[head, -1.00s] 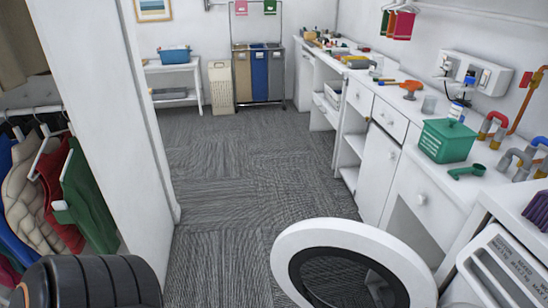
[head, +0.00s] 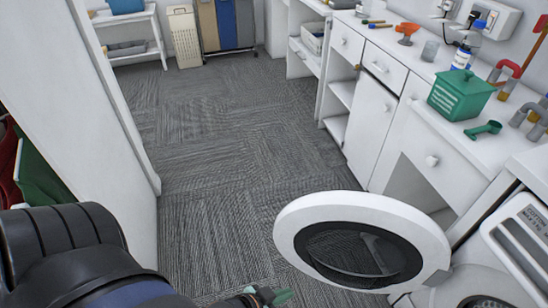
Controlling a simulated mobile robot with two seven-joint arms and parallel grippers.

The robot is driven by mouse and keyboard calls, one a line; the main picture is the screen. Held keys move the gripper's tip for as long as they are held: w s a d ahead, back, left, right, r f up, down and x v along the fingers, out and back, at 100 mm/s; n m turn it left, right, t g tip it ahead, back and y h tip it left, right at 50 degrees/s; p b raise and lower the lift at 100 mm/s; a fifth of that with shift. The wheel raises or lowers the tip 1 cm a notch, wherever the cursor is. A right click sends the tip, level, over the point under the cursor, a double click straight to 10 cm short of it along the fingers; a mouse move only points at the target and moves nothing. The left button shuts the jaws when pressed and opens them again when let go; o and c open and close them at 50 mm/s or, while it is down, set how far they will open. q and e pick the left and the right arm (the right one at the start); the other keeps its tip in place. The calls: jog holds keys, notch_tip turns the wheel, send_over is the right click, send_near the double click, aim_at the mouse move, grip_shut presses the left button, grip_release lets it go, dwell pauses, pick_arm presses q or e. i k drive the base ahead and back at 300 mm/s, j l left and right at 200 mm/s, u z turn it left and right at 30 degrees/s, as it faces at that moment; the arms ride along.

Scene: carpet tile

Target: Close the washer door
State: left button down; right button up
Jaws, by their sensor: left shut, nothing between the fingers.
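The washer door (head: 305,215) is a white ring around a dark glass. In the head view it stands swung wide open at the lower right, out over the carpet. The washer (head: 515,235) is the white machine at the right edge, and its dark round opening shows in part at the bottom. My left gripper (head: 272,297) is at the bottom edge, left of the door and apart from it in the picture. It is shut and empty, and only its tip end shows. My right gripper is not in view.
A white counter (head: 385,40) with drawers runs along the right wall. A green box (head: 460,94) and a green scoop (head: 483,128) lie on it. A white partition (head: 95,80) with hanging clothes stands at the left. The carpet (head: 220,150) between them is clear.

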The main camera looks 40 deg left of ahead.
aim_at(364, 242)
jog(key=j, duration=0.4)
jog(key=i+j, duration=0.15)
jog(key=j, duration=0.65)
jog(key=i+j, duration=0.15)
jog(key=j, duration=0.25)
jog(key=j+u, duration=0.05)
